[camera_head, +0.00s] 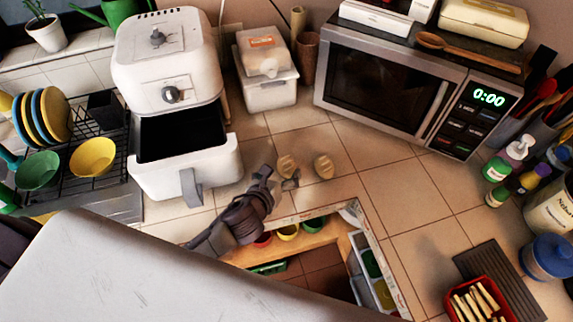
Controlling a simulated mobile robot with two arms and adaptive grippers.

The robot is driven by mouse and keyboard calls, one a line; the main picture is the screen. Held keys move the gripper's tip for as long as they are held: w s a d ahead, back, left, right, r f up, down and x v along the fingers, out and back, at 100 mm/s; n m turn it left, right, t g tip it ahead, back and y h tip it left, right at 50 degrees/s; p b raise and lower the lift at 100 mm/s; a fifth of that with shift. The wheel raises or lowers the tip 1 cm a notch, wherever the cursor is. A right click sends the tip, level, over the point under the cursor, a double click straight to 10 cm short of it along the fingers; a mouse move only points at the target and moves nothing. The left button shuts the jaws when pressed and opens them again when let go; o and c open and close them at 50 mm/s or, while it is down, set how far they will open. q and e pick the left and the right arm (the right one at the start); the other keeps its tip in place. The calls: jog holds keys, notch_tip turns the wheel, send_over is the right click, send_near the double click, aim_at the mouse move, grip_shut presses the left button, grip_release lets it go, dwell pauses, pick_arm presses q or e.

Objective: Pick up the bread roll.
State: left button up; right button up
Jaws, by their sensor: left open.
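Two small tan bread rolls lie on the tiled counter (390,195), left of the microwave: a left roll (286,164) and a right roll (324,166). My left gripper (291,183) is dark grey, open and empty. Its fingertips are just in front of the left roll and a little to the left of the right roll. I cannot tell whether a fingertip touches the left roll. My right gripper is not in view.
A white air fryer (165,60) has its dark basket pulled open at left. A white container (266,75) and a microwave (390,85) stand behind. Bottles (497,165) and a red fries box (480,300) are at right. Counter right of the rolls is clear.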

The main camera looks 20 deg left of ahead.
aim_at(283, 170)
pick_arm(q)
jog(key=x, duration=0.3)
jog(key=shift+w+d+f, duration=0.1)
jog(key=shift+w+f, duration=0.05)
jog(key=shift+w, duration=0.15)
jog(key=c, duration=1.2)
jog(key=shift+o, duration=0.2)
